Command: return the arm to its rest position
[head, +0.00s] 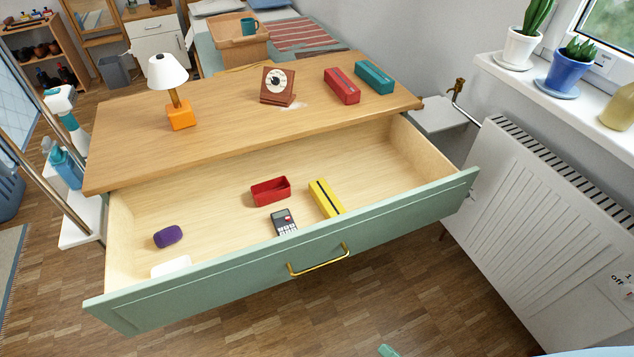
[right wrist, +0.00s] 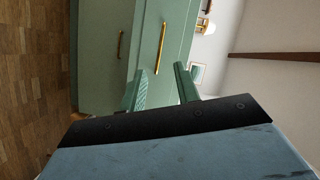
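The green-fronted drawer (head: 400,222) of the wooden dresser is pulled out, with a brass handle (head: 320,262) on its front. My right gripper (right wrist: 160,82) shows two green fingers spread apart in the right wrist view, with nothing held between them. In the head view only a small green fingertip (head: 388,350) shows at the bottom edge, in front of the drawer and apart from it. The wrist view shows the green dresser front (right wrist: 103,50) and a brass handle (right wrist: 160,48) beyond the fingers. My left gripper is not in view.
The drawer holds a red open box (head: 270,190), a yellow box (head: 325,198), a calculator (head: 284,222) and a purple item (head: 168,236). A lamp (head: 168,75) and a clock (head: 277,85) stand on top. A radiator (head: 560,230) is at right. Floor in front is clear.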

